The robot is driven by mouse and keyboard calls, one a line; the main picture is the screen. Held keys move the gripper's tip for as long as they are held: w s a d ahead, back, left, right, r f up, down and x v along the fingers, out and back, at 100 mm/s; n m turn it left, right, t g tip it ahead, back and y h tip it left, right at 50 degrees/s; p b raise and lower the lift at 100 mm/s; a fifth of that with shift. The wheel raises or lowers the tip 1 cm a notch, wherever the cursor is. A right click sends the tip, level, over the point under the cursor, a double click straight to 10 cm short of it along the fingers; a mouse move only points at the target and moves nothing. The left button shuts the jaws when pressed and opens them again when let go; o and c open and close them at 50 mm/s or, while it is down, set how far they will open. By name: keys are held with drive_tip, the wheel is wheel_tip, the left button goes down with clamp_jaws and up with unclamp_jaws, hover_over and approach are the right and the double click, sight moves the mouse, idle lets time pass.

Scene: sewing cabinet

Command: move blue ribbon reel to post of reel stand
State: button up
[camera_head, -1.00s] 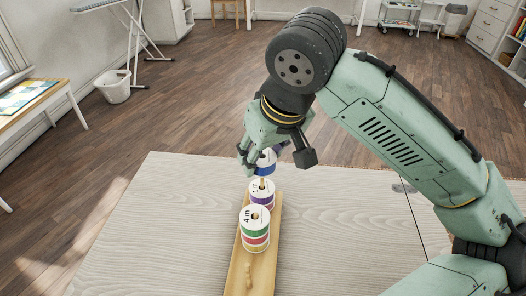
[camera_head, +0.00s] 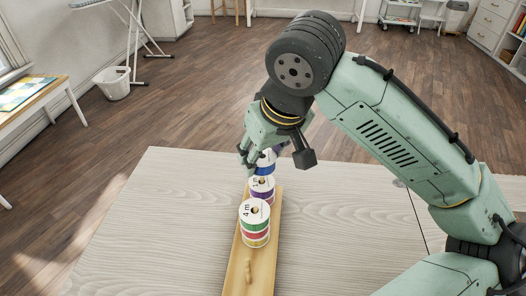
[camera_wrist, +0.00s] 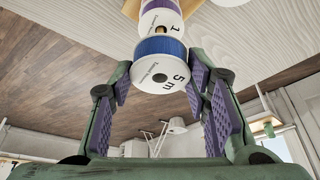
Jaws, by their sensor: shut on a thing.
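The blue ribbon reel (camera_head: 265,168) is at the far end of the reel stand (camera_head: 237,277), partly hidden by my gripper (camera_head: 263,157). In the wrist view my gripper (camera_wrist: 160,82) is shut on the blue reel (camera_wrist: 152,48), with a purple-padded finger on each side. Its white face marked 5 m faces that camera. A purple reel (camera_head: 261,185) stands just nearer on the stand, with a post tip in its hole. I cannot tell whether a post is inside the blue reel.
A stack with green and red ribbon (camera_head: 255,232) stands nearer on the same stand. The stand lies on a pale wooden table (camera_head: 160,230), which is clear on both sides. The table's far edge is close behind the blue reel.

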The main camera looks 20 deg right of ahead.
drive_tip(key=shift+f+b, duration=0.8)
drive_tip(key=shift+f, duration=0.65)
drive_tip(key=o, duration=1.1)
drive_tip(key=shift+r, duration=0.1)
drive_tip(key=v, duration=1.1)
drive_tip(key=shift+s+d+r, duration=0.15)
drive_tip(key=shift+s+r, duration=0.1)
drive_tip(key=shift+r, duration=0.1)
